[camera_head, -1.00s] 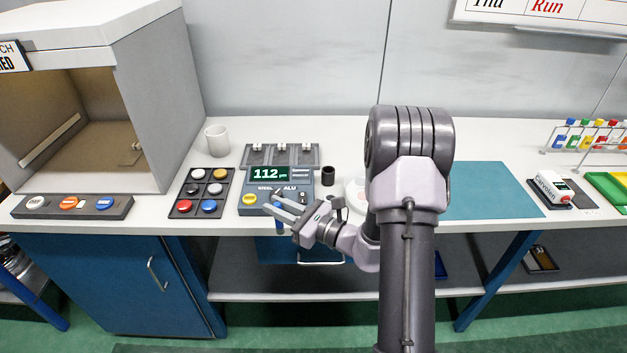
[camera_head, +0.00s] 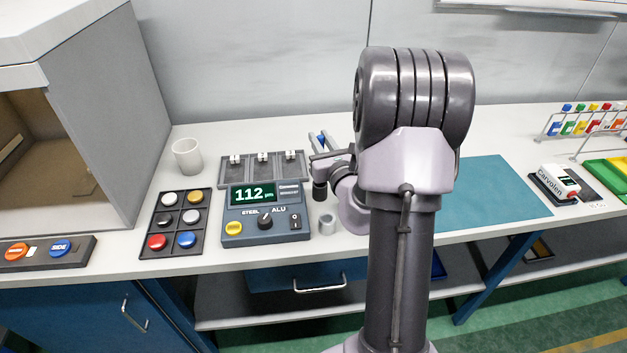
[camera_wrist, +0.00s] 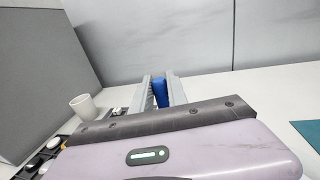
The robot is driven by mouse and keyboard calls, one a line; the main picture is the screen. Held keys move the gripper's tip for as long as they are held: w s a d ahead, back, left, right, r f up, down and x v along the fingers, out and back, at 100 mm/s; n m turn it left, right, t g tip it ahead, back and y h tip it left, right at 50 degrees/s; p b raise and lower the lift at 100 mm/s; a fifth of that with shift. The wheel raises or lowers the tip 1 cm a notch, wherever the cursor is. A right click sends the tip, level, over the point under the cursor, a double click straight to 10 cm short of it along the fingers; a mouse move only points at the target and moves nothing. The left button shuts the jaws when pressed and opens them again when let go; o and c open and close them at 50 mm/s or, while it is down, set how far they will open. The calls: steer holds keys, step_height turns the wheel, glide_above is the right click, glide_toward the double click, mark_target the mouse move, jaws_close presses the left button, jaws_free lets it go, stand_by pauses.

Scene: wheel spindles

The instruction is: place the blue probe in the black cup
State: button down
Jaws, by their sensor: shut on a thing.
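The blue probe (camera_head: 322,138) is held between the two grey fingers of my gripper (camera_head: 319,139), which is shut on it. In the wrist view the probe (camera_wrist: 160,92) shows as a blue piece between the fingers (camera_wrist: 160,88), which point toward the back wall. The black cup (camera_head: 320,191) appears as a small dark cylinder at the right of the meter, just below my gripper in the head picture and partly covered by it. The cup does not show in the wrist view. The probe's height over the table cannot be told.
The meter (camera_head: 265,222) reads 112. A grey cylinder (camera_head: 327,225) stands to its right. A compartment tray (camera_head: 262,171) lies behind the meter, a button pad (camera_head: 174,221) to its left. A white cup (camera_head: 187,156) stands farther back. The teal mat (camera_head: 500,190) is clear.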

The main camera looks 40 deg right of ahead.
steer(key=f+b, duration=0.1)
steer(key=f, duration=0.2)
steer(key=f+b, duration=0.2)
steer(key=f, duration=0.1)
steer(key=f+b, duration=0.1)
steer(key=f, duration=0.2)
steer(key=shift+s+a+f+b, duration=0.1)
steer(key=shift+s+f+b, duration=0.2)
steer(key=shift+f, duration=0.05)
steer(key=shift+r, duration=0.2)
steer(key=shift+f, duration=0.1)
steer(key=c, duration=1.3)
jaws_free()
